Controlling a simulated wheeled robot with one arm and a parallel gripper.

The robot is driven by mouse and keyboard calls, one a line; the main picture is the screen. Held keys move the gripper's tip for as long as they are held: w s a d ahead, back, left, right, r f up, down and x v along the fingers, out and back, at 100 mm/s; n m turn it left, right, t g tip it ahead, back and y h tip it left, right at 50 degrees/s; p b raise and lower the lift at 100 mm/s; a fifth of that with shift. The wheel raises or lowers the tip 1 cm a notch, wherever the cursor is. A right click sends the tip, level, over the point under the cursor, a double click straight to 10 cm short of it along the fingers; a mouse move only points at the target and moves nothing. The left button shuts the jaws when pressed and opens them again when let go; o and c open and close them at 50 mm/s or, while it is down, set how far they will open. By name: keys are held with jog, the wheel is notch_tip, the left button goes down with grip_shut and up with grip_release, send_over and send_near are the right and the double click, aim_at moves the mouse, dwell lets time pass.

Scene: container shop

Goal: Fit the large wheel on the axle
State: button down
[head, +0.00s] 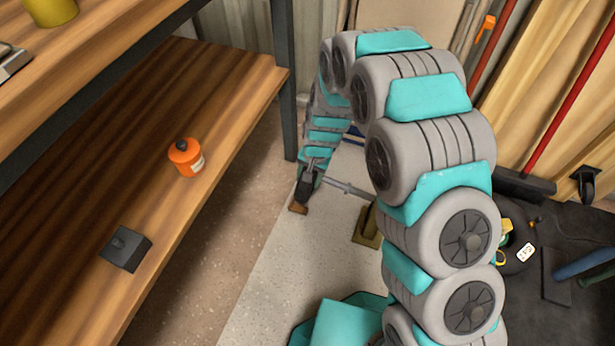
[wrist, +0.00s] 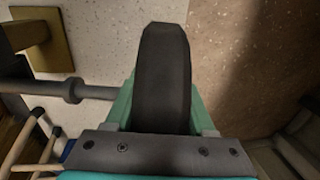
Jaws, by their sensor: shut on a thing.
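My gripper (wrist: 163,100) is shut on the large wheel (wrist: 165,60), a dark wheel seen edge-on between its green fingers. In the head view, the wheel (head: 307,181) is small and dark at the end of my arm, low over the pale floor. The grey axle (wrist: 60,91) comes in from the left in the wrist view, with a collar near its end. It points at the wheel's side, and its end meets the left finger's outline. In the head view, the axle (head: 346,187) runs to the right of the wheel. I cannot tell whether its tip is inside the hub.
A brass-coloured stand (head: 367,228) is by the axle; it also shows in the wrist view (wrist: 38,32). A wooden shelf (head: 80,200) on the left bears an orange canister (head: 186,158) and a dark block (head: 126,248). A dark mat (head: 575,235) with tools lies right.

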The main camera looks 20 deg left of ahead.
jog(key=shift+d, duration=0.25)
jog(key=shift+d+f, duration=0.1)
jog(key=shift+d, duration=0.65)
jog(key=shift+s+d+f, duration=0.1)
jog(key=shift+d, duration=0.2)
dwell(0.7)
jog(key=shift+s+d+f, duration=0.1)
jog(key=shift+d, duration=0.6)
jog(key=shift+s+d+f, duration=0.1)
jog(key=shift+d, duration=0.8)
jog(key=shift+d+f, duration=0.2)
jog(key=shift+d, duration=0.9)
jog(key=shift+c, duration=0.8)
grip_release()
